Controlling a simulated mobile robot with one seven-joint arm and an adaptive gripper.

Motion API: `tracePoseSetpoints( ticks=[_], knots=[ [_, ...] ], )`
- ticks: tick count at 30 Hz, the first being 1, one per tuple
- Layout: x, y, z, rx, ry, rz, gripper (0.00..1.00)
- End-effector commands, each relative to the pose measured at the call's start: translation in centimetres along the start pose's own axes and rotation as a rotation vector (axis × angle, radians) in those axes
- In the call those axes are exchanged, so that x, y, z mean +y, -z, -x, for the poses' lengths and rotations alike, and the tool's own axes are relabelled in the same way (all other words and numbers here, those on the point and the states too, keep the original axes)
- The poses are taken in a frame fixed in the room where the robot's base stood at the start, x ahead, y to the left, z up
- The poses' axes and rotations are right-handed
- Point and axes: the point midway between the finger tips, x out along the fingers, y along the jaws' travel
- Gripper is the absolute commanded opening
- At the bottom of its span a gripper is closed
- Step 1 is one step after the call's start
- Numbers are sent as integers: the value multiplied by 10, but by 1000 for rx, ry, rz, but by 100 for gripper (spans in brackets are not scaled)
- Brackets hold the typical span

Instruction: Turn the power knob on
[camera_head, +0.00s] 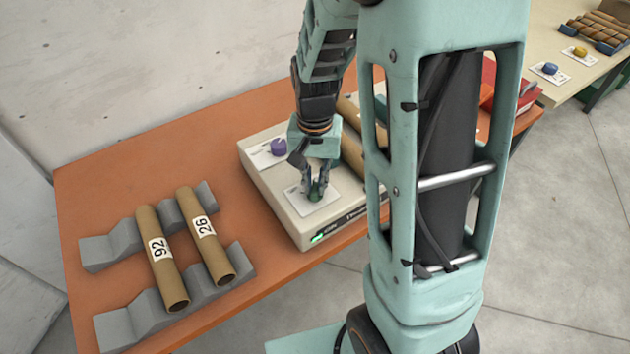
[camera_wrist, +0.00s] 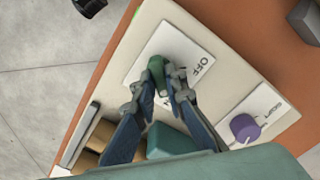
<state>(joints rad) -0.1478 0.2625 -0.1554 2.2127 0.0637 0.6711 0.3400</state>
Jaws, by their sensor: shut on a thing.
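The green power knob (camera_wrist: 157,66) sits on a white label plate (camera_wrist: 190,42) on top of the cream machine box. "OFF" is readable on the plate in the wrist view; the other word is mostly hidden by my fingers. My gripper (camera_head: 316,193) points down over the plate, its fingers shut on the green knob. The same gripper (camera_wrist: 162,80) shows its two fingertips on either side of the knob in the wrist view. In the head view the knob (camera_head: 318,191) is partly hidden between the fingers. A green light (camera_head: 317,238) is lit on the box's front.
A purple knob (camera_head: 278,147) stands on another plate of the same box (camera_head: 255,185). Cardboard tubes (camera_head: 163,260) rest on grey holders (camera_head: 120,328) at the left of the orange table (camera_head: 90,190). More tubes lie behind my arm. Another table with knobs stands at the upper right.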

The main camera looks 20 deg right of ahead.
Motion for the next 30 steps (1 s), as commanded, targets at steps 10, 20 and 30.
tracePoseSetpoints(
  ticks=[10,20,30],
  knots=[
    [0,1,1,3,2,-10,0],
    [0,1,0,1,1,-8,29],
    [-1,2,17,5,4,-7,29]
  ],
)
